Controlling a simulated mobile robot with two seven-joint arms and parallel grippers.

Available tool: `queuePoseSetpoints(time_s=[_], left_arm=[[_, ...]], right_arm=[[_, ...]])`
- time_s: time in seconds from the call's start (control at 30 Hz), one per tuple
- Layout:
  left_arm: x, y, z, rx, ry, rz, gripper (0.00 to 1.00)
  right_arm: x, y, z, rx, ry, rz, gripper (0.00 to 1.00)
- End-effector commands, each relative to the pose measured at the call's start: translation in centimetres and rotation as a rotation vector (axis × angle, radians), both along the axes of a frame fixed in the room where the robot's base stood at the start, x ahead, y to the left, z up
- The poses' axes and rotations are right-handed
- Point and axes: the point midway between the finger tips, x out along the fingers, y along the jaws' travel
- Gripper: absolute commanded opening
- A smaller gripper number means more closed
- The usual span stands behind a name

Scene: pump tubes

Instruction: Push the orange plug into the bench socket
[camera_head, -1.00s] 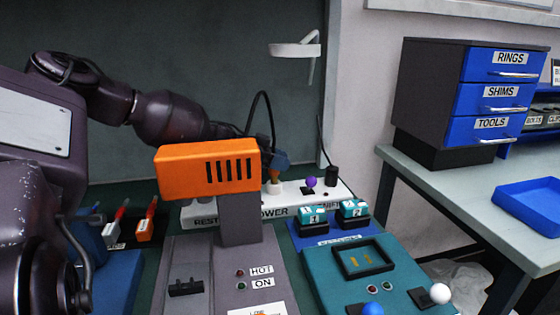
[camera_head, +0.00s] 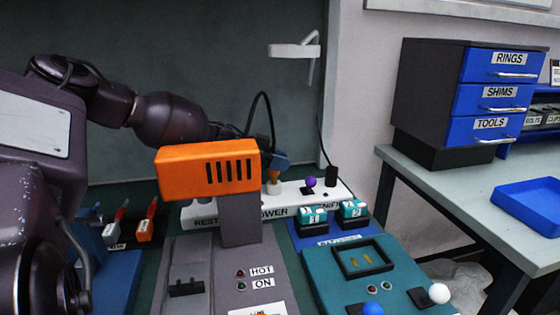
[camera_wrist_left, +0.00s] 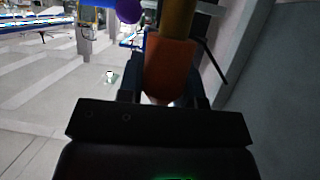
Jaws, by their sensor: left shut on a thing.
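The orange plug (camera_head: 274,175) is upright in the head view, just above or at the white socket (camera_head: 274,187) on the bench power strip (camera_head: 240,212). I cannot tell how far it is in. My left gripper (camera_head: 279,160) is shut on the plug, behind the orange machine head. In the left wrist view the plug (camera_wrist_left: 170,66) sits between the fingers of my left gripper (camera_wrist_left: 166,92), with a brownish part at its far end. A black cable loops up behind the gripper. My right gripper is not in view.
The orange machine head (camera_head: 208,170) stands in front of the strip and partly hides my left wrist. A purple knob (camera_head: 310,182) and a black plug (camera_head: 331,176) are right of the socket. Teal numbered blocks (camera_head: 314,216) stand in front.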

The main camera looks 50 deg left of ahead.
Motion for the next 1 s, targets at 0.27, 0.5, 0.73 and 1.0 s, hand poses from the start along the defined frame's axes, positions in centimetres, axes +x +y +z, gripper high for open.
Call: queuePoseSetpoints(time_s=[0.27, 0.5, 0.73, 1.0], left_arm=[[0.0, -0.01, 0.05, -0.001, -0.001, 0.0, 0.09], [0.0, 0.0, -0.01, 0.0, 0.0, 0.0, 0.09], [0.0, 0.0, -0.35, 0.001, 0.001, 0.0, 0.09], [0.01, 0.0, -0.89, 0.001, 0.001, 0.0, 0.09]], right_arm=[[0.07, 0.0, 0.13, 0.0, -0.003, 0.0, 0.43], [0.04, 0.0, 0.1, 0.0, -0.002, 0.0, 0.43], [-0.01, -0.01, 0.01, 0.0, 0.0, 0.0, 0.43], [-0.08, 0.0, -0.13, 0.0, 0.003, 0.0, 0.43]])
